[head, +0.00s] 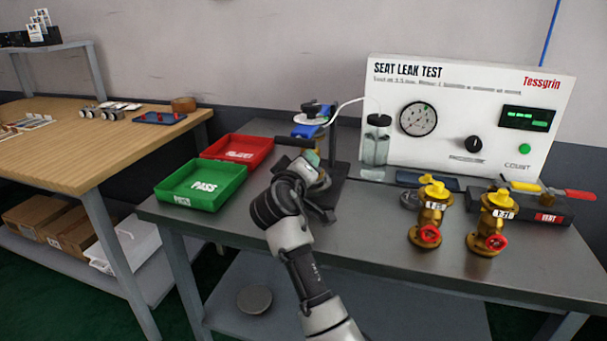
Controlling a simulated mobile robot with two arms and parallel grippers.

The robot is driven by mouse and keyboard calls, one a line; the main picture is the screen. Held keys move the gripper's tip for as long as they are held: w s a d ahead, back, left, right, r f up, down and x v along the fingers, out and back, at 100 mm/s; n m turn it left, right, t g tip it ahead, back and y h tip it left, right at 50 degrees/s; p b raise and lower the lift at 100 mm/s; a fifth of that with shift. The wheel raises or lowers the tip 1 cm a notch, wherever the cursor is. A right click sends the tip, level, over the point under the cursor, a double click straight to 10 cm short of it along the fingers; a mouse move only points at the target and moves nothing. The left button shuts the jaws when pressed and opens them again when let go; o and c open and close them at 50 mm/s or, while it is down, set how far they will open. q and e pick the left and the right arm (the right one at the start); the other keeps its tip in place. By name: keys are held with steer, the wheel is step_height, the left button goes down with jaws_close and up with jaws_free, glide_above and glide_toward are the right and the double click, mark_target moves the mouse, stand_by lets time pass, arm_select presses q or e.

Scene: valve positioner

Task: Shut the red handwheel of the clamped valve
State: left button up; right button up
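The clamped valve (321,146) stands in a dark test stand (341,165) on the grey bench. Only a little of its brass body shows, because my arm is in front of it. Its red handwheel cannot be made out. My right gripper (309,158) is at the front of this valve, at the end of the arm rising from the bottom of the view. Its fingers are mostly hidden by the wrist, so I cannot tell whether they are open, shut or touching the wheel. My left gripper is not in view.
A green PASS tray (176,190) and a red tray (262,143) lie to the left. The SEAT LEAK TEST panel (455,75) stands behind. The bench's front middle is clear.

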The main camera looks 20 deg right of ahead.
steer(key=shift+f+m+b, duration=0.3)
steer(key=shift+m+b, duration=0.1)
steer(key=shift+m, duration=0.2)
arm_select(q)
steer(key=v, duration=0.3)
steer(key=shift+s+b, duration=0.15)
steer(key=shift+b, duration=0.15)
arm_select(e)
steer(key=shift+m, duration=0.4)
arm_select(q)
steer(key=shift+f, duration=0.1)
arm_select(e)
steer(key=shift+r, duration=0.1)
steer(key=o, duration=0.9)
steer(key=shift+r, duration=0.15)
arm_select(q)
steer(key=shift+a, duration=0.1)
